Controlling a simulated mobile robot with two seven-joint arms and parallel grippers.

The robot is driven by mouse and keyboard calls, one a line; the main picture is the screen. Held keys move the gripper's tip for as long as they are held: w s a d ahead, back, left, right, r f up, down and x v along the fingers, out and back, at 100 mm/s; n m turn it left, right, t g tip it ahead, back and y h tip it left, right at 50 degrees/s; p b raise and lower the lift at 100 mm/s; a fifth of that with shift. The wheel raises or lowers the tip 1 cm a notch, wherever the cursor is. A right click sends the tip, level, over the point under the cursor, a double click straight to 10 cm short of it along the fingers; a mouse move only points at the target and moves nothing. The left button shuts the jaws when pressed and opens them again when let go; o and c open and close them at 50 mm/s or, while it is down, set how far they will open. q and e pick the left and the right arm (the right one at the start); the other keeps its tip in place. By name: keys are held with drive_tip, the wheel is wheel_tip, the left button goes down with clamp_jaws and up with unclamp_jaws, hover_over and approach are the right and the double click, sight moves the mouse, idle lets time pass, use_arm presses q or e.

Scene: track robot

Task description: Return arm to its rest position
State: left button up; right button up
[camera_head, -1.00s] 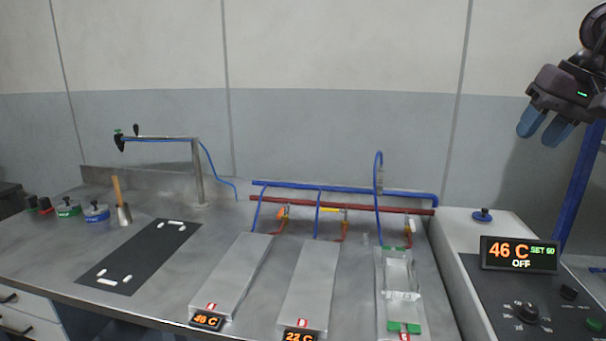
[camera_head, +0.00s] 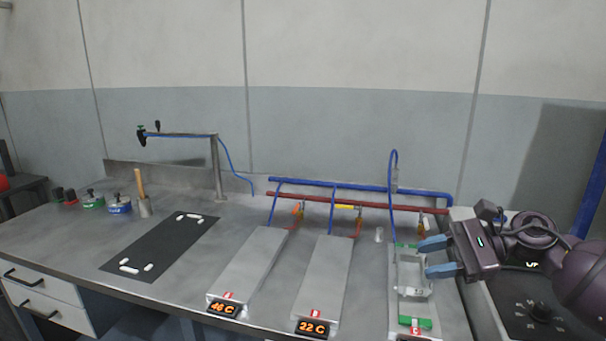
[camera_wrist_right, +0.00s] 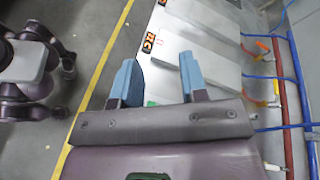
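My right gripper (camera_head: 436,257) is at the right in the head view, with its blue fingers apart and pointing left. It appears in front of or above the long plate with green end pieces (camera_head: 416,265); the height between them is hard to judge. In the right wrist view the two blue fingers of the right gripper (camera_wrist_right: 158,84) also stand apart with nothing between them. My left gripper is not in the head view.
The bench carries two grey plates (camera_head: 252,265) (camera_head: 325,275) with displays reading 46 C and 22 C. Blue and red pipes (camera_head: 350,188) run behind them. A black mat (camera_head: 160,246) with white pieces lies left. A control box (camera_head: 525,305) is partly hidden by my right arm.

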drive_tip(key=s+d+f+n+t+h, duration=0.1)
drive_tip(key=s+f+n+t+h, duration=0.45)
drive_tip(key=f+n, duration=0.8)
drive_tip(key=s+d+f+n+t+h, duration=0.1)
drive_tip(key=s+f+n+t+h, duration=0.2)
drive_tip(key=s+f+n+t, duration=0.95)
drive_tip(key=s+d+f+m+g+h, duration=0.2)
drive_tip(key=s+f+m+g+h, duration=0.3)
drive_tip(key=s+f+m+g, duration=0.4)
drive_tip(key=f+m, duration=0.1)
drive_tip(key=m, duration=0.1)
drive_tip(key=shift+s+d+m, duration=0.15)
drive_tip(key=shift+m, duration=0.15)
drive_tip(key=shift+h, duration=0.25)
